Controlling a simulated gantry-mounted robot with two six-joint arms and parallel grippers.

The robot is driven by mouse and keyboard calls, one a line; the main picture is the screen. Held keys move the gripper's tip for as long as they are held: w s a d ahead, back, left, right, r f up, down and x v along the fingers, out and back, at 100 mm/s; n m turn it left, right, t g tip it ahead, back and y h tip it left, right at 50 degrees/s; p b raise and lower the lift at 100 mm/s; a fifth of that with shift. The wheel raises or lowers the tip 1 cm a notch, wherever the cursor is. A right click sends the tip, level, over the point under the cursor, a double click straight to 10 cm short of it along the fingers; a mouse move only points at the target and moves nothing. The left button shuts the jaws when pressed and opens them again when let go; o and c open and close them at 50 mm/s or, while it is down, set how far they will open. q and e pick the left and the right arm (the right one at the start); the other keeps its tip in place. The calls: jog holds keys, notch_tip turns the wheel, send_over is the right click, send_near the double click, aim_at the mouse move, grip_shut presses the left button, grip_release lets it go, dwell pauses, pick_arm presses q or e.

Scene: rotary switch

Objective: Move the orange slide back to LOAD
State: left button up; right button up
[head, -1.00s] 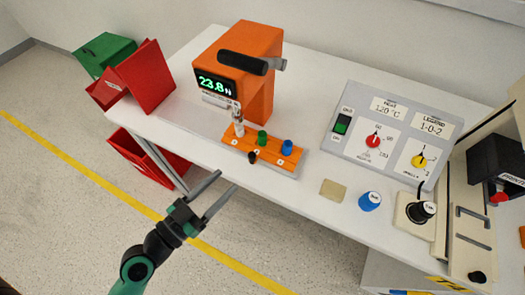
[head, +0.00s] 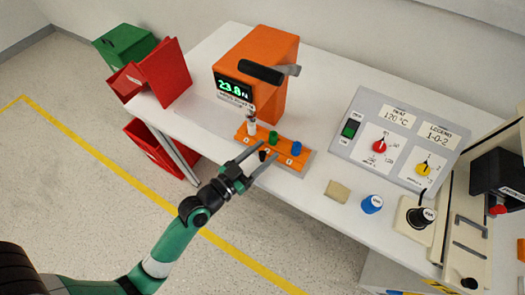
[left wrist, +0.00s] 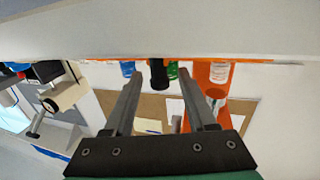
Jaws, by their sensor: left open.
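The orange slide (head: 294,164) lies on a light plate on the white table, in front of the orange tester (head: 279,70). A white part, a green part (head: 273,138) and a blue part (head: 297,148) stand on it. A small black knob (head: 262,155) sits at its front edge. My left gripper (head: 268,150) is open at the slide's front, with the knob between its fingers in the picture. In the left wrist view, the knob (left wrist: 158,74) shows between the fingertips, uncaught. I cannot tell how far the fingers reach around it. The LOAD marking is not readable.
A tan block (head: 337,191) and a blue knob-shaped piece (head: 372,204) lie to the right. A grey control panel (head: 395,135) stands behind them. Red bins (head: 160,75) are at the left. The table's front edge runs below the slide.

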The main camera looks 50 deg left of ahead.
pick_arm(q)
grip_shut()
dwell(1.4)
